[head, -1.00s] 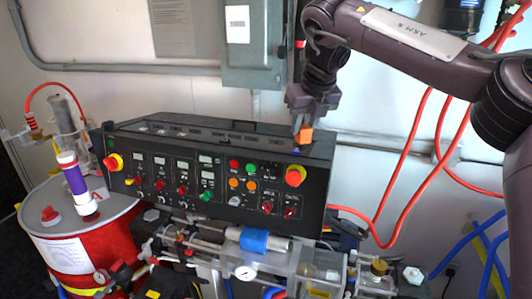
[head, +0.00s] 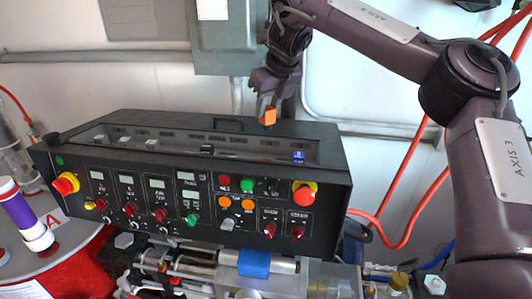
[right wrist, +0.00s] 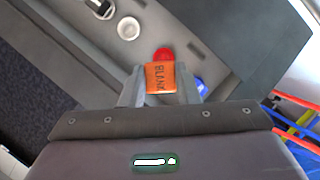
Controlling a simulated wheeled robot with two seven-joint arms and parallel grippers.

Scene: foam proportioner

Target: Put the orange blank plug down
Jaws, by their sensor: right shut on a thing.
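The orange blank plug (head: 268,117) is held between the fingers of my right gripper (head: 265,103), near the back edge of the black console's top (head: 330,150). In the right wrist view, the plug (right wrist: 160,77) shows the word BLANK between the two fingertips (right wrist: 160,92). The gripper is shut on it. The plug appears above the console's top; its exact height is unclear. In the right wrist view, a red round piece (right wrist: 163,54) shows just beyond the plug and a blue piece (right wrist: 201,87) beside it. My left gripper is not in view.
The console's top recess holds a blue piece (head: 298,156), a black piece (head: 206,150) and white pieces (head: 152,142). A red emergency knob (head: 304,194) sits on the front panel. A grey wall box (head: 228,45) is behind, and red hoses (head: 413,195) hang at right.

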